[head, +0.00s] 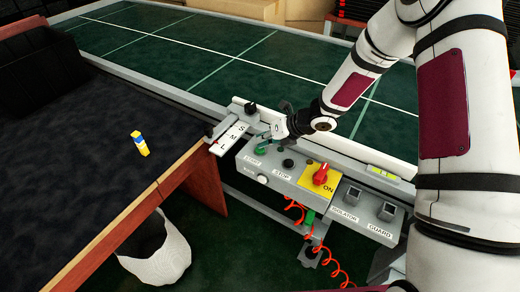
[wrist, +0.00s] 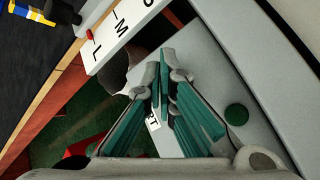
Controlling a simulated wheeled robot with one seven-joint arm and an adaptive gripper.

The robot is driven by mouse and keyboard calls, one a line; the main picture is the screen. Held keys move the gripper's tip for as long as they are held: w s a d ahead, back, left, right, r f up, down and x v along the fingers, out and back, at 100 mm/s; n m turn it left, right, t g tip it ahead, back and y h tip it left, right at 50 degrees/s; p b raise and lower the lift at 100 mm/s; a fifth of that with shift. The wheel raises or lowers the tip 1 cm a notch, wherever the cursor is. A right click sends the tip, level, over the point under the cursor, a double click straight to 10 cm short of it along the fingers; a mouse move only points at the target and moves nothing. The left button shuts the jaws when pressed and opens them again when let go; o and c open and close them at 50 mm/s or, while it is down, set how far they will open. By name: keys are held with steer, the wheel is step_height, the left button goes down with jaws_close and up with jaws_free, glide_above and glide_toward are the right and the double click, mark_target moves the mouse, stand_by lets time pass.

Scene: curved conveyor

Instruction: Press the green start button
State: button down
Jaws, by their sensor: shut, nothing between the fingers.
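The green start button (wrist: 237,115) is a round, dark green disc on the grey control panel, right of my fingers in the wrist view. My gripper (wrist: 163,72) is shut and empty, its teal fingers pointing down over the panel and partly covering the START label (wrist: 153,121). In the head view, my gripper (head: 262,145) is above the START end of the control panel (head: 274,183). There the fingers and the button cannot be clearly told apart. The button is beside the fingers in the wrist view, not under the tips.
Right of START on the panel are a black STOP button (head: 288,163), a red rotary switch (head: 321,174) on yellow, and ISOLATOR and GUARD switches. The S-M-L plate (head: 231,138) is to the left. A dark table (head: 70,180) holds a yellow-and-blue item (head: 140,145).

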steer(key=shift+f+b, duration=0.45)
stand_by(0.6)
steer(key=shift+r, duration=0.1)
steer(key=shift+r+p, duration=0.55)
steer(key=shift+r, duration=0.25)
steer(key=shift+r+p, duration=1.55)
steer(key=shift+r, duration=0.95)
